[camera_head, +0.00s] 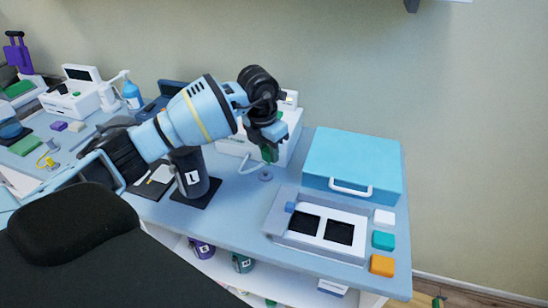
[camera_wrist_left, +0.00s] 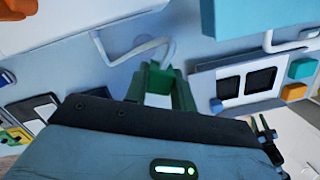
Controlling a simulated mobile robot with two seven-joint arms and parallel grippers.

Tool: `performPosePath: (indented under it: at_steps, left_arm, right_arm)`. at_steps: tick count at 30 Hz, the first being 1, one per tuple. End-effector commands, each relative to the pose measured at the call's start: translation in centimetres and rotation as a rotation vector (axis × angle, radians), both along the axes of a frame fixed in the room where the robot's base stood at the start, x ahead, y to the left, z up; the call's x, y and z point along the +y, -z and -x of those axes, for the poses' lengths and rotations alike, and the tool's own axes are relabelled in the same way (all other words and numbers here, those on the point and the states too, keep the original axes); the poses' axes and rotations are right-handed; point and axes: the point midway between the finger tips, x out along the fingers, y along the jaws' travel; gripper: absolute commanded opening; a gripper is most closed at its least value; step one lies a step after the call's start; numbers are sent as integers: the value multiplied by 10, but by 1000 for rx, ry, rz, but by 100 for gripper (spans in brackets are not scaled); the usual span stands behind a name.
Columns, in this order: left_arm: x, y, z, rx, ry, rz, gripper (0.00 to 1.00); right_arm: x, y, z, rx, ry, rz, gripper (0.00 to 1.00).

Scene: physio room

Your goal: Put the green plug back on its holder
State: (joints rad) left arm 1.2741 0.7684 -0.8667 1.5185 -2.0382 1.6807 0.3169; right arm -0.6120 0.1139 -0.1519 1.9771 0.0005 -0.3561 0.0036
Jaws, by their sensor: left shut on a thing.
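My left gripper (camera_head: 267,138) reaches over the table and is shut on the green plug (camera_head: 269,153), which hangs below the dark fingers. In the left wrist view the green plug (camera_wrist_left: 158,80) shows just beyond the gripper body. A small round grey holder (camera_head: 265,174) stands on the table just below the plug. There seems to be a gap between them in the head view, but I cannot tell how well they line up. A white cable (camera_head: 243,164) comes from the white device behind; it also shows in the left wrist view (camera_wrist_left: 140,47).
The white device (camera_head: 292,137) is close behind the gripper. A blue case (camera_head: 352,160) and a grey tray (camera_head: 280,235) with two black pads are to the right. A dark cylinder marked L (camera_head: 190,178) stands to the left.

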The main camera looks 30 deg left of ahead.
Motion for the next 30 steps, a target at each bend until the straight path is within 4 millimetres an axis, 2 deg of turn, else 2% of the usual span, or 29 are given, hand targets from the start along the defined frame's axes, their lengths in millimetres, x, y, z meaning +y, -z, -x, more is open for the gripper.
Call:
performPosePath:
  at_steps: [3,10,22,30]
  left_arm:
    - [11,4,-8,1,-193,0,12]
    - [22,5,-16,0,-423,1,12]
    - [25,7,-17,0,-468,1,12]
    - [25,23,-17,4,-467,0,12]
  right_arm:
    - [0,3,2,7,0,0,36]
    - [1,5,4,10,0,-1,36]
    - [1,6,4,12,-1,-1,36]
    - [1,15,11,32,-1,-1,36]
